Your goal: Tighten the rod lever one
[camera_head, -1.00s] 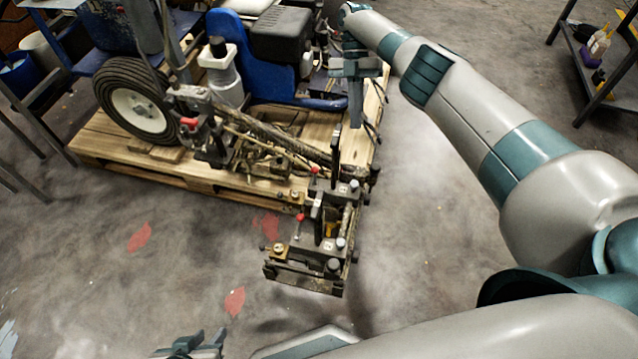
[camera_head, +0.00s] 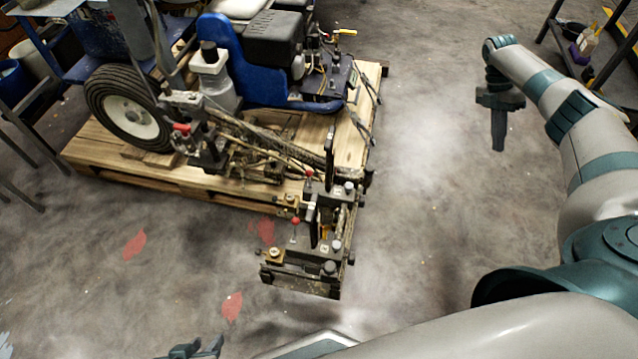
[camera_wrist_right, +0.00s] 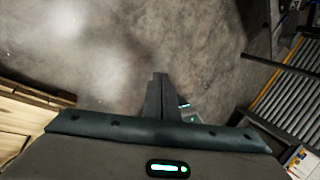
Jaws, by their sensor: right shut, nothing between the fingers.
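The line striper (camera_head: 285,45) stands on a wooden pallet (camera_head: 150,178), with a rod and bracket assembly (camera_head: 310,240) reaching off its front right corner. Several red-knobbed levers show: one near the wheel (camera_head: 181,127) and two on the assembly, an upper one (camera_head: 309,174) and a lower one (camera_head: 295,221). I cannot tell which is rod lever one. My right gripper (camera_head: 498,148) is shut and empty, right of the striper over bare floor, touching nothing; its fingers show together in the wrist view (camera_wrist_right: 160,90). My left gripper (camera_head: 207,345) is at the bottom edge, partly cut off, fingers apart.
A metal shelf (camera_head: 585,60) with bottles stands at the upper right. A blue bench frame (camera_head: 40,95) and bins are at the upper left. The floor between pallet and shelf is clear. Red patches (camera_head: 134,245) mark the floor. A yellow-handled lever (camera_head: 344,32) sticks up behind.

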